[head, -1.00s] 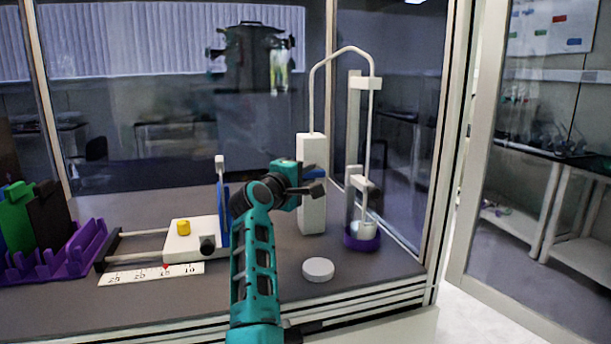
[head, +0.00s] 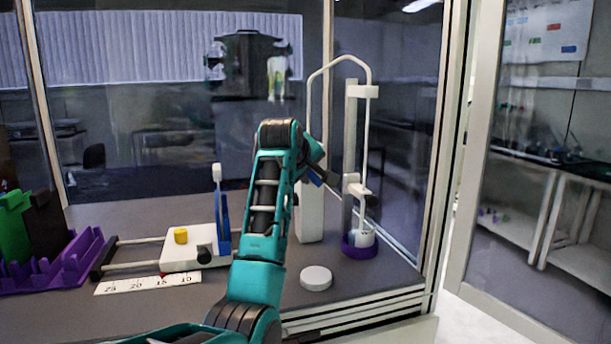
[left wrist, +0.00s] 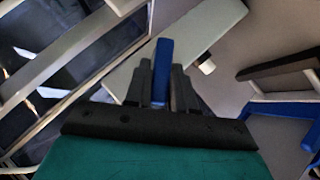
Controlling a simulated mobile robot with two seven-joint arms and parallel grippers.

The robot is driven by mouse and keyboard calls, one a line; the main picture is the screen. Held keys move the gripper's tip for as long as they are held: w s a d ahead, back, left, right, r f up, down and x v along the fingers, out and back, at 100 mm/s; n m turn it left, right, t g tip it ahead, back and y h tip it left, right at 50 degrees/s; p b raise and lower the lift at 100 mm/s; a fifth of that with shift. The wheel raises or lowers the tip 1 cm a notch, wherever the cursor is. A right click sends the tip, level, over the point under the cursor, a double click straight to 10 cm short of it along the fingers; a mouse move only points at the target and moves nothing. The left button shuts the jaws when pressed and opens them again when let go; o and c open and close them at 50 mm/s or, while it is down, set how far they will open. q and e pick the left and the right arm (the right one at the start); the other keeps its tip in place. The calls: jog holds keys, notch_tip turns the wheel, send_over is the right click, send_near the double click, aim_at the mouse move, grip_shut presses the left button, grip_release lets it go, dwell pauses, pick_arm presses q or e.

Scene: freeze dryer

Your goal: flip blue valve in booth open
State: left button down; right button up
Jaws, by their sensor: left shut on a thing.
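The blue valve (head: 315,180) is on the white upright block (head: 310,218) in the booth, largely hidden behind my arm in the head view. Its blue handle (left wrist: 161,70) shows between the dark fingers of my left gripper (left wrist: 160,88) in the left wrist view, with the pale block (left wrist: 200,35) behind it. My left gripper (head: 320,170) is shut on the handle. In the head view the visible blue part slants down to the right. My right gripper is in neither view.
A white tube (head: 338,61) arches from the block to a stand with a purple base (head: 360,247). A white disc (head: 316,278) lies in front. A glass wall closes the right side.

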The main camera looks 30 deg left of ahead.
pick_arm(q)
jog(key=g, duration=0.1)
jog(key=m+g+y, duration=0.1)
jog(key=w+m+g, duration=0.1)
jog(key=shift+d+r+y, duration=0.35)
jog(key=shift+d+y, duration=0.05)
jog(key=shift+w+d+m+g+y, duration=0.2)
jog(key=shift+m+g+y, duration=0.2)
jog(key=shift+g, duration=0.15)
jog(key=shift+w+d+m+g+y, duration=0.15)
jog(key=shift+m+g+y, duration=0.2)
jog(key=shift+g, duration=0.2)
jog(key=c, duration=1.1)
grip_release()
jog(key=shift+o, duration=0.3)
jog(key=b+v, duration=0.1)
jog(key=v, duration=1.2)
